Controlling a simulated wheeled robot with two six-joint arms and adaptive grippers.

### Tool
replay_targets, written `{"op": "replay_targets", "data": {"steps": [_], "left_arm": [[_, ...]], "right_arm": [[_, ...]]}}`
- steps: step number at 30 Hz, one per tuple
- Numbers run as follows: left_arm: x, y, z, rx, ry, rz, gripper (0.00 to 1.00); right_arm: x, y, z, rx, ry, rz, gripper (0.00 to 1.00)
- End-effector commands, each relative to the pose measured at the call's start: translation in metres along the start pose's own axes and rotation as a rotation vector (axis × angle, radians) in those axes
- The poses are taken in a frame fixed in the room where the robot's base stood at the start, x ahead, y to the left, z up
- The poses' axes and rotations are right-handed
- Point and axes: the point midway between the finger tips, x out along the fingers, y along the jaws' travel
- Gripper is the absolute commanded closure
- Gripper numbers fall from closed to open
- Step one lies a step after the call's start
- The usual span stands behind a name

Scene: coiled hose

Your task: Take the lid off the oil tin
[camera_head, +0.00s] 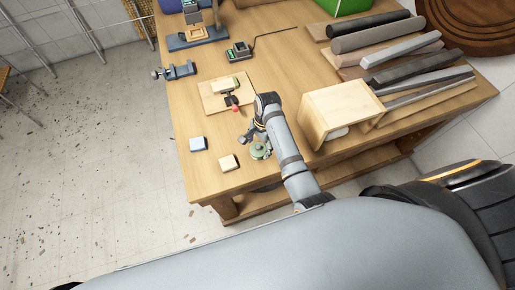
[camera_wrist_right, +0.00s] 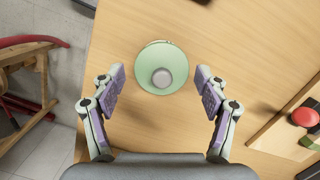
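The oil tin (camera_head: 260,152) is small, green and round, standing near the front edge of the wooden table. The right wrist view shows the tin (camera_wrist_right: 148,60) from above, with a grey round knob (camera_wrist_right: 162,77) on its lid; the lid is on the tin. My right gripper (camera_head: 250,137) is just above and beside the tin. In the right wrist view the right gripper (camera_wrist_right: 160,82) is open, its two fingers apart on either side of the knob with nothing held. My left gripper is in neither view.
A wooden box (camera_head: 340,108) stands right of my right arm. A white block (camera_head: 198,144) and a cream block (camera_head: 229,163) lie left of the tin. A board with a red-knobbed clamp (camera_head: 228,94) lies behind. Several dark bars lie at the back right.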

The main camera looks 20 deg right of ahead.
Motion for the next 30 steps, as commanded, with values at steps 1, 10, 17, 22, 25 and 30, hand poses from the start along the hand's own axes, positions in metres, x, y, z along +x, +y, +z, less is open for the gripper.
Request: {"op": "replay_targets", "data": {"steps": [1, 10, 17, 22, 25, 30], "left_arm": [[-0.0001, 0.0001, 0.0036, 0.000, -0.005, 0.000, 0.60], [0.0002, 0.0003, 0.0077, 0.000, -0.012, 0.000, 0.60], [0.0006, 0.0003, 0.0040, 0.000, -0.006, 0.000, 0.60], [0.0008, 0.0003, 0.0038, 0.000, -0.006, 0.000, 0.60], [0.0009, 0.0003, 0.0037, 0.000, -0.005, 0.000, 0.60], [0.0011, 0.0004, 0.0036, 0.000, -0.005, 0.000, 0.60]], "right_arm": [[-0.0001, -0.0001, -0.0001, 0.000, 0.000, 0.000, 0.38], [0.0006, 0.0001, -0.0003, 0.000, 0.001, 0.000, 0.71], [0.0022, 0.0008, 0.0001, 0.000, -0.001, 0.002, 0.91], [0.0033, 0.0015, 0.0003, 0.000, -0.002, 0.004, 0.99], [0.0041, 0.0020, 0.0004, 0.000, -0.002, 0.006, 1.00], [0.0049, 0.0027, 0.0007, 0.000, -0.003, 0.008, 1.00]]}}
